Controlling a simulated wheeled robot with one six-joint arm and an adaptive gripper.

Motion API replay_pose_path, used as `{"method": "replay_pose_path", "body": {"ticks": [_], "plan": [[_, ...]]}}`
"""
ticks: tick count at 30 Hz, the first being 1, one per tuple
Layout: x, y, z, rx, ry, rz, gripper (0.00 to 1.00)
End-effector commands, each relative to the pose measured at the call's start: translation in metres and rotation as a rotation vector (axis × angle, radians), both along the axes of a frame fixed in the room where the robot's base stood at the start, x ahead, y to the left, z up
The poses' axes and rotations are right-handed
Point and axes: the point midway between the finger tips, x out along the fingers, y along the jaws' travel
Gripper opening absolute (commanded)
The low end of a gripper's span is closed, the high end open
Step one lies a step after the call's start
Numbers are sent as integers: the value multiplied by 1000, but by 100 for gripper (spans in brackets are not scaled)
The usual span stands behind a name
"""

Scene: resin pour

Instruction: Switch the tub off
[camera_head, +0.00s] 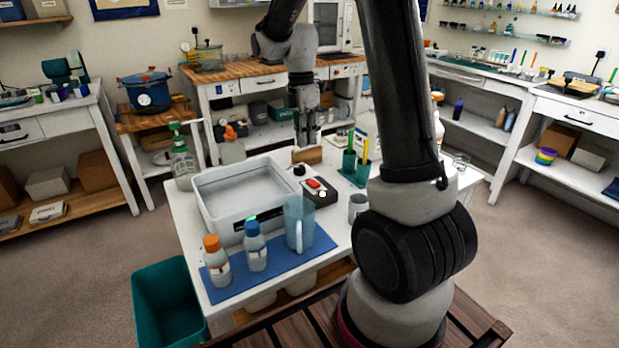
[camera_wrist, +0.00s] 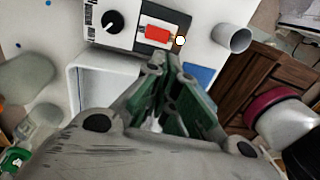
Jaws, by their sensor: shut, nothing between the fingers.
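The grey-white tub (camera_head: 212,213) stands on the white table, and part of its rim shows in the wrist view (camera_wrist: 75,85). Beside it is a control box (camera_head: 328,200) with a black knob (camera_wrist: 113,22), a red rocker switch (camera_wrist: 158,33) and a small round lamp (camera_wrist: 181,41). The lamp looks lit, pale with an orange rim. Which way the rocker is tipped I cannot tell. My gripper (camera_head: 307,143) points down behind the box in the head view, shut and empty. In the wrist view its fingertips (camera_wrist: 172,60) show just below the red switch; contact is not visible.
A grey cup (camera_head: 357,207) stands right of the box. Green cups (camera_head: 349,162) with sticks and a brown block (camera_head: 307,155) are behind.

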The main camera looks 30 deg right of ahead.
Motion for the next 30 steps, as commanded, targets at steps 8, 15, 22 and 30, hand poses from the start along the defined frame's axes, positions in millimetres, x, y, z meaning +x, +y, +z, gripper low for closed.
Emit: {"method": "replay_pose_path", "body": {"ticks": [8, 15, 22, 30], "plan": [[-10, 0, -58, 1, 7, -1, 0], [-15, -1, -102, 0, 4, -1, 0], [-17, -1, -120, 0, 1, -1, 0], [-18, -1, -122, 0, 1, -1, 0]]}}
